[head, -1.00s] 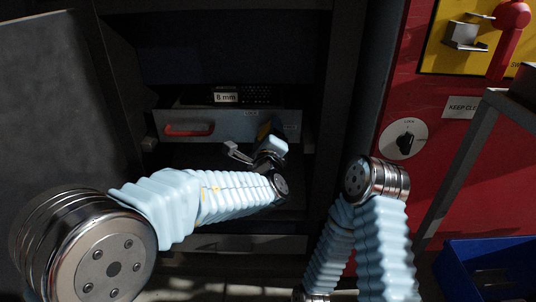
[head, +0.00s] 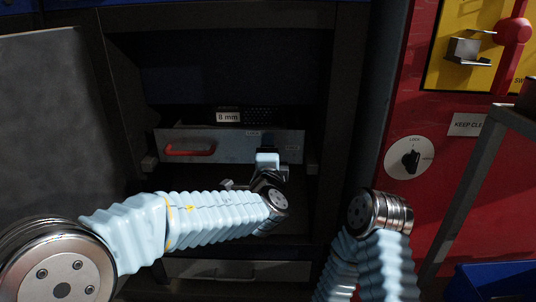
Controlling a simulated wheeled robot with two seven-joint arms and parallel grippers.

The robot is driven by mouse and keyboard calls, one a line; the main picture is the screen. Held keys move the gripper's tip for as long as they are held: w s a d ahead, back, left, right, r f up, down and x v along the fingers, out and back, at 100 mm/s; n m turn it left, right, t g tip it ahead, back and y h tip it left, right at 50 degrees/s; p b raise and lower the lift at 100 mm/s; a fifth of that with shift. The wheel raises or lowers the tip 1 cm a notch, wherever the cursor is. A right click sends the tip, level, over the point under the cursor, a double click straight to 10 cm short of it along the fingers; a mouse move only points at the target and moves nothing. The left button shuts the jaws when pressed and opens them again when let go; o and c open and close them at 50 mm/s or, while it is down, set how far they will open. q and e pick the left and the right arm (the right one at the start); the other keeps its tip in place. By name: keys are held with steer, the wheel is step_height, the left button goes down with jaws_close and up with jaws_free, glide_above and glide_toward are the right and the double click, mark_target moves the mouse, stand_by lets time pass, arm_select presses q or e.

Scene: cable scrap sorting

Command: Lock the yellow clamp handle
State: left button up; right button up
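No yellow clamp handle can be made out in the head view. The grey drawer front (head: 230,148) with a red handle (head: 188,148) stands inside the dark cabinet. My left arm reaches in from the left. Its wrist is in front of the drawer's lower right.
An "8 mm" label (head: 228,117) sits above the drawer. A black knob (head: 411,160) on a white dial marked LOCK is on the red panel (head: 460,190). A yellow plate (head: 445,65) with a red lever (head: 515,32) is at the upper right. A blue bin (head: 495,282) is at the lower right.

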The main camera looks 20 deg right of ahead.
arm_select(q)
steer(key=shift+d+r, duration=0.1)
steer(key=shift+r, duration=0.1)
steer(key=o, duration=1)
steer(key=shift+f, duration=0.15)
steer(key=shift+o, duration=0.2)
steer(key=v, duration=1.3)
steer(key=shift+s, duration=0.4)
